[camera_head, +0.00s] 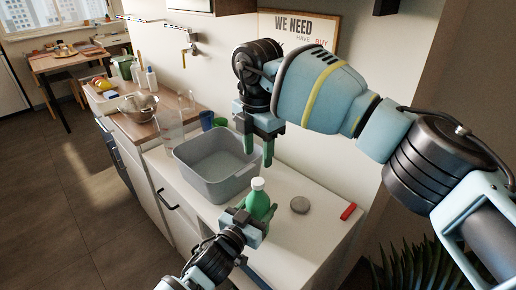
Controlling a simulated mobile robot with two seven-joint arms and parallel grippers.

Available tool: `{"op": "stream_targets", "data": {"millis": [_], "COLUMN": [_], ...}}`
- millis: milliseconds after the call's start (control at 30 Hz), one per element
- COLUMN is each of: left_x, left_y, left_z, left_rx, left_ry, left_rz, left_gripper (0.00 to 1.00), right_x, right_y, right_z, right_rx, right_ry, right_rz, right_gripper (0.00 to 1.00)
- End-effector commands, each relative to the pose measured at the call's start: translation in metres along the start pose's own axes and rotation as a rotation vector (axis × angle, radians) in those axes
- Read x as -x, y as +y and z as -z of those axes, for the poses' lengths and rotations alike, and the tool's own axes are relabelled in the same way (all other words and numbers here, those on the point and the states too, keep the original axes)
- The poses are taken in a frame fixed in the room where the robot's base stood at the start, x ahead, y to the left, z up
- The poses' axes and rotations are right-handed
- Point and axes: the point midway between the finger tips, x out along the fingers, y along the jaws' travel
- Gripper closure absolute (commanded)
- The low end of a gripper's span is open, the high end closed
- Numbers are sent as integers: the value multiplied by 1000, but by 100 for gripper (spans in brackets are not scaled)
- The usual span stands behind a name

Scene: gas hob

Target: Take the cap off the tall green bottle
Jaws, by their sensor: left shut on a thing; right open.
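The green bottle (258,205) stands upright near the front of the white counter (321,216), with its white cap (258,184) on top. My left gripper (260,217) is shut around the body of the green bottle from the near side, and its fingers hide part of the lower body. My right gripper (257,153) is above and slightly behind the bottle, pointing down. It is open and empty, with its green fingertips apart from the cap.
A grey basin (212,172) stands just left of the bottle. A grey round object (300,205) and a red object (348,211) lie to the right. Bare counter lies between the round and red objects.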

Motion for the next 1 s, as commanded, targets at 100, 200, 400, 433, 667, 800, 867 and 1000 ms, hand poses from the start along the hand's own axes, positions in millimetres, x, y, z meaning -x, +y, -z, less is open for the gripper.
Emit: {"op": "stream_targets", "data": {"millis": [100, 200, 400, 433, 667, 800, 867, 1000], "left_x": [0, 0, 0, 0, 0, 0, 0, 0], "left_y": [0, 0, 0, 0, 0, 0, 0, 0], "left_z": [-1, -1, -1, -1, -1, -1, -1, -1], "left_rx": [0, 0, 0, 0, 0, 0, 0, 0], "left_ry": [-2, -2, -2, -2, -2, -2, -2, -2], "left_rz": [0, 0, 0, 0, 0, 0, 0, 0], "left_gripper": [100, 100, 100, 100, 100, 100, 100, 100], "right_x": [-1, -1, -1, -1, -1, -1, -3, -16], "right_y": [0, 0, 0, 0, 0, 0, 0, 0], "right_z": [0, 0, 0, 0, 0, 0, 0, -1], "right_rx": [-190, -348, -596, -622, -722, -726, -726, -725], "right_ry": [0, 1, 1, 1, 0, 0, 0, 1], "right_rz": [0, 0, 0, 0, 0, 1, 1, 3], "right_gripper": [54, 54, 54, 54, 54, 54, 54, 54]}}
